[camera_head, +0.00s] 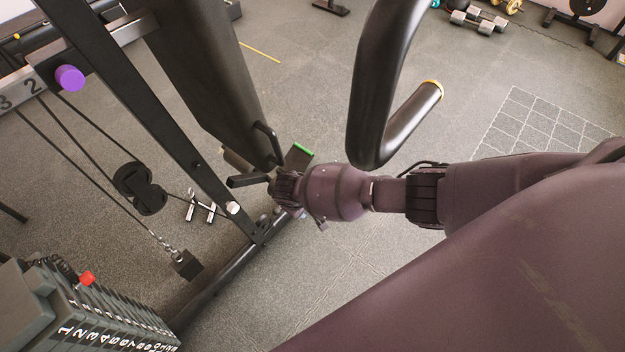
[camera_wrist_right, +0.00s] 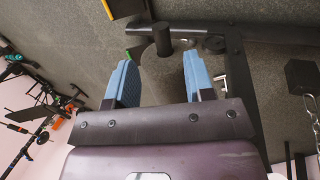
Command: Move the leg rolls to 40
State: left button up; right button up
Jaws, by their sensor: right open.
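My right gripper (camera_head: 246,155) reaches in from the right beside the machine's dark upright, its two black fingers apart. In the right wrist view the gripper (camera_wrist_right: 160,75) is open, with blue pads on both fingers and nothing between the pads. A short dark cylinder (camera_wrist_right: 162,38) lies just beyond the fingertips. A dark bar with a green end (camera_head: 299,155) is close to the gripper. I cannot tell for sure which part is the leg rolls, and no 40 mark is readable. My left gripper is not in view.
A numbered weight stack (camera_head: 105,325) with a red knob (camera_head: 87,278) stands at lower left. A purple knob (camera_head: 69,78) is on the frame above. A thick curved handle with a yellow-ringed end (camera_head: 412,118) hangs near my arm. The floor (camera_head: 330,290) has free room.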

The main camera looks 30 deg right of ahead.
jog(key=p+v, duration=0.1)
jog(key=v, duration=0.3)
jog(key=shift+s+a+r, duration=0.1)
jog(key=shift+r, duration=0.25)
dwell(0.3)
